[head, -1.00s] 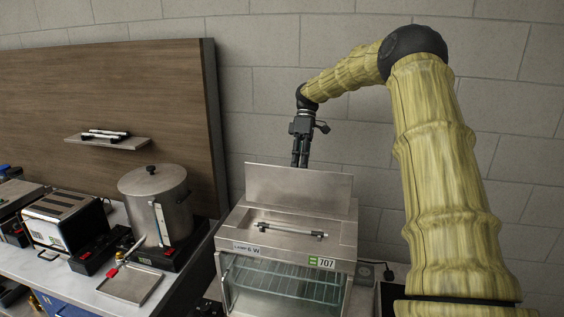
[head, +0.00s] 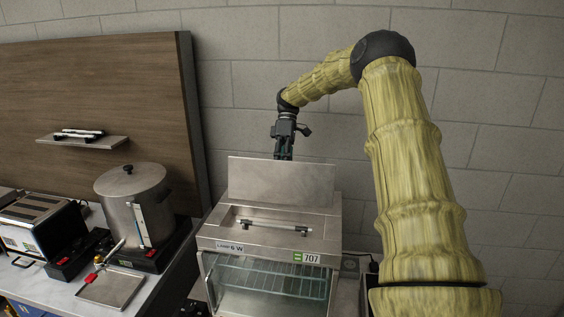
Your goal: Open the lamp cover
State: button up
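The lamp cover (head: 281,181) is a flat steel panel standing upright at the back of the top of a steel display case (head: 218,244), which bears a "LAMP 6 W" label. In the opening in front of it lies a tube lamp (head: 275,227) with dark ends. My gripper (head: 284,157) points down just behind the cover's top edge. Its fingertips are hidden behind the cover, so I cannot tell their spacing or whether they touch it.
The case has a glass front with a wire shelf (head: 270,278) inside. To the left, a counter holds a steel pot (head: 132,195), a toaster (head: 38,228) and a small tray (head: 112,290). Two spare tubes (head: 78,134) lie on a wall shelf (head: 105,143). A block wall stands behind.

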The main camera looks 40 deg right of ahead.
jog(key=v, duration=1.2)
jog(key=shift+d, duration=0.4)
jog(key=shift+a+r, duration=0.1)
jog(key=shift+a, duration=0.1)
jog(key=shift+c, duration=0.5)
